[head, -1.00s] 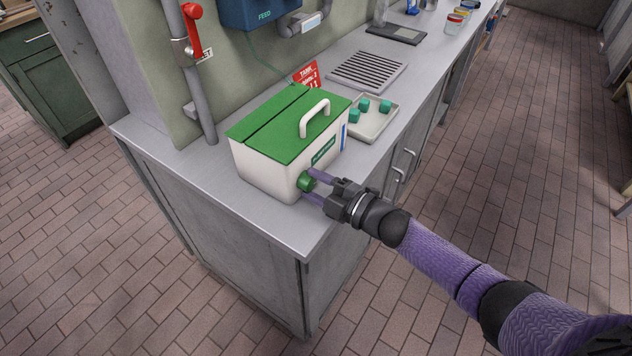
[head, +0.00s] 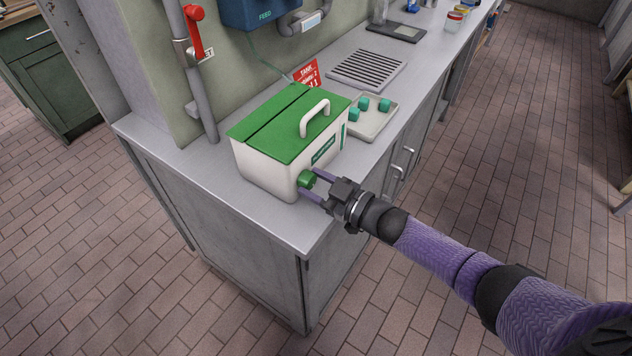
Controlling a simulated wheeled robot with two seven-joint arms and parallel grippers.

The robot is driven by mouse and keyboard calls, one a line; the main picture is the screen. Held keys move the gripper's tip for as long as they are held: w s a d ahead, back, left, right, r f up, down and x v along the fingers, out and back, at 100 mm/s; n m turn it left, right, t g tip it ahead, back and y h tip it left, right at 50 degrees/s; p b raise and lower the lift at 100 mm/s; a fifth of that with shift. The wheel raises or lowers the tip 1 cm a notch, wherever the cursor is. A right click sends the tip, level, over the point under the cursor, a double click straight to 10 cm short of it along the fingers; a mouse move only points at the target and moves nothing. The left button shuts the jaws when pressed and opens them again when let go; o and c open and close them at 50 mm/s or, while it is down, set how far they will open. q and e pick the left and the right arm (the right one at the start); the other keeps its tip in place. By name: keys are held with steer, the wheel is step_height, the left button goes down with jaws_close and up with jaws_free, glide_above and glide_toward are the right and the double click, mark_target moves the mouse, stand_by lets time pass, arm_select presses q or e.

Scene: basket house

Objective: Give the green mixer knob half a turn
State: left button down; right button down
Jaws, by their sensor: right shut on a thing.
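The green mixer knob (head: 305,179) sticks out from the lower front corner of a white box (head: 262,172) with a green lid. The box stands on the grey counter. My right gripper (head: 308,184) is shut on the knob, with one purple finger above it and one below. The fingers hide part of the knob's edge. I see no mark that tells the knob's exact angle. My left gripper is not in the view.
A white tray (head: 388,125) with teal cubes lies behind the box. Beyond it are a drain grille (head: 366,69) and a dark scale (head: 395,32). A pipe with a red lever (head: 193,32) stands at the left. The counter's front left corner is clear.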

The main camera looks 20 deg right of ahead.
steer(key=shift+m, duration=0.6)
steer(key=shift+c, duration=0.7)
jaws_free()
steer(key=p+v, duration=0.2)
steer(key=v, duration=0.8)
